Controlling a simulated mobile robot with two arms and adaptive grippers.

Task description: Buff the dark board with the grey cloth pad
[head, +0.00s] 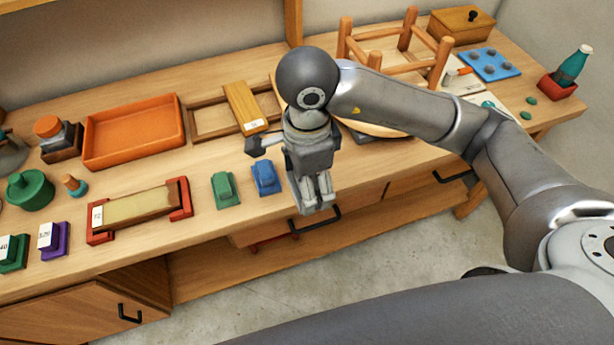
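My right gripper (318,205) hangs fingers-down over the front edge of the bench. Its two pale fingers are close together, but whether they are fully shut does not show. I see nothing held between them. A small part of a dark flat thing (362,137) shows behind the gripper and under my forearm; it may be the dark board, mostly hidden. I cannot make out a grey cloth pad. My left gripper is out of view.
A blue block (265,177) and a green block (225,190) lie left of the gripper. A sharpening stone in a red holder (182,196), an orange tray (134,104) and an upturned stool (440,62) stand on the bench. Drawer handles (315,222) jut out below.

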